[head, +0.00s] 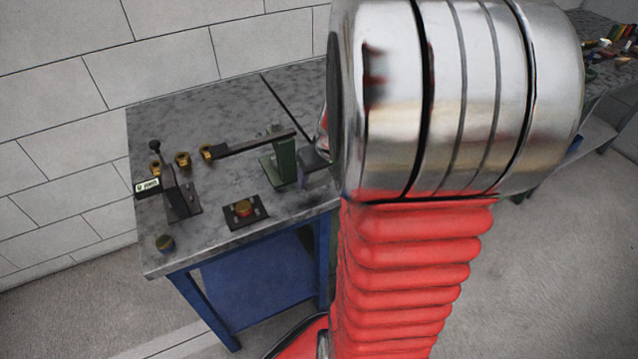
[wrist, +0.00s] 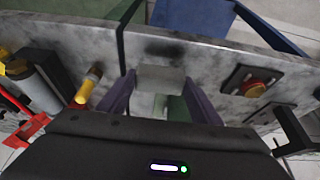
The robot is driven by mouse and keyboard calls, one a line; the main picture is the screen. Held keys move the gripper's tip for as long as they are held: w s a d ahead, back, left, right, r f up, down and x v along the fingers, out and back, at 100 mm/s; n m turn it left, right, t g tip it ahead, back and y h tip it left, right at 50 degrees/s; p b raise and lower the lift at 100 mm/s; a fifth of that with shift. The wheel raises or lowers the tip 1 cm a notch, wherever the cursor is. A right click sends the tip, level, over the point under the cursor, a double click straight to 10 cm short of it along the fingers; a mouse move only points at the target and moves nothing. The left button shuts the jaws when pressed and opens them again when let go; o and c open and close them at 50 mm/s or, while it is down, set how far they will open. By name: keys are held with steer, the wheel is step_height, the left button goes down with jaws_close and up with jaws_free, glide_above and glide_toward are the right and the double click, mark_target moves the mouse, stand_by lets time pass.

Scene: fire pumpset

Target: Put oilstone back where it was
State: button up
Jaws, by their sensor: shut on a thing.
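A pale grey block, which looks like the oilstone (wrist: 160,78), sits between the two purple-grey fingers of my gripper (wrist: 159,84) in the wrist view. My gripper is shut on it, over the grey mottled bench top (wrist: 210,60). A dark smudge or shadow lies on the bench just beyond the block. I cannot tell whether the block touches the bench. In the head view, only a purple-grey part of my gripper (head: 314,166) shows, just right of the green stand (head: 280,160); my arm hides the rest, and the stone cannot be made out there.
The green stand carries a long dark bar. Left of it are brass fittings (head: 183,159), a dark bracket (head: 181,195) and a black plate with a red-topped brass part (head: 245,210). A second bench (head: 603,75) stands far right.

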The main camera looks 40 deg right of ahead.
mark_target(320, 182)
steer(key=shift+f, duration=1.65)
steer(key=shift+f, duration=0.1)
steer(key=o, duration=1)
steer(key=shift+o, duration=0.2)
steer(key=shift+s, duration=0.1)
steer(key=v, duration=1.2)
